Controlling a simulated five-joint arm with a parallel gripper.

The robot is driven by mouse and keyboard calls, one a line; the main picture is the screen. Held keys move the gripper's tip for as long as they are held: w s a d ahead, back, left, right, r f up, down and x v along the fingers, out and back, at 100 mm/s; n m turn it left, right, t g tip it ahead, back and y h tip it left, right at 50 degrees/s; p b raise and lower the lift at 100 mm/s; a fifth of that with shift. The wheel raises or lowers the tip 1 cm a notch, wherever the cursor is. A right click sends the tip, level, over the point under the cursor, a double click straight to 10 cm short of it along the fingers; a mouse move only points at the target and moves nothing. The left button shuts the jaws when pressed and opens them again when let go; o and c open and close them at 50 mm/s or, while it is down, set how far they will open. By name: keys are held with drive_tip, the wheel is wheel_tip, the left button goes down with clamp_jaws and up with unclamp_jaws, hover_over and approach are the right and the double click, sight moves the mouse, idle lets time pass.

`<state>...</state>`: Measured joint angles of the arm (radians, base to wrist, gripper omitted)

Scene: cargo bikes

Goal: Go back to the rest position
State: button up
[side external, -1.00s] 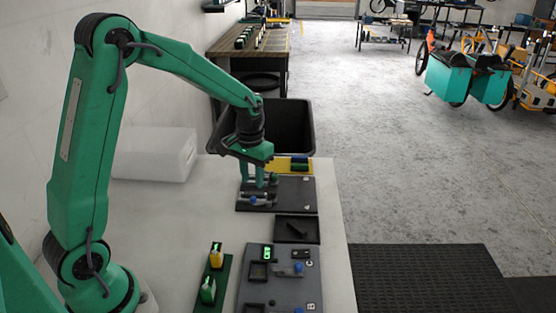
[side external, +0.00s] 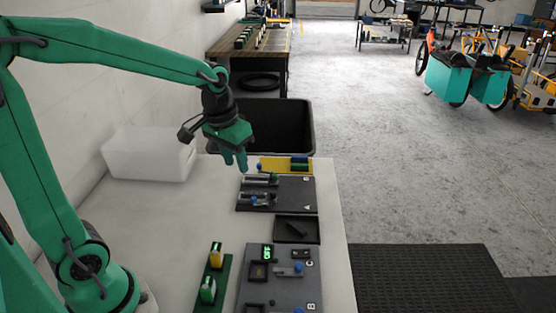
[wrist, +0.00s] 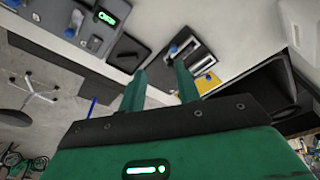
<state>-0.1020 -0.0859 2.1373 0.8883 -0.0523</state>
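My gripper (side external: 236,166) hangs above the table at the near left side of the black bin, fingers pointing down. In the wrist view the two green fingers (wrist: 160,78) are apart with nothing between them, so it is open and empty. My arm stretches out from the left, its upper link nearly level. The dark plate (side external: 297,203) with two metal fixtures, one with a blue knob and one with a green knob, lies to the right of and below the fingers in the side view. The gripper is clear of it.
A yellow tray (side external: 265,166) holding blue and green pieces, a small black tray (side external: 283,240) and a grey panel (side external: 285,295) with a lit green display lie on the table. A green holder (side external: 222,290) stands left of the panel. A white box (side external: 150,153) and black bin (side external: 313,130) are behind.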

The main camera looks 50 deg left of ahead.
drive_tip(key=s+d+r+m+t, duration=0.1)
drive_tip(key=s+r, duration=0.1)
drive_tip(key=s, duration=0.4)
drive_tip(key=s+d+r+t, duration=0.2)
drive_tip(key=s, duration=0.5)
drive_tip(key=shift+d+r+m, duration=0.3)
drive_tip(key=shift+m, duration=0.1)
idle(2.5)
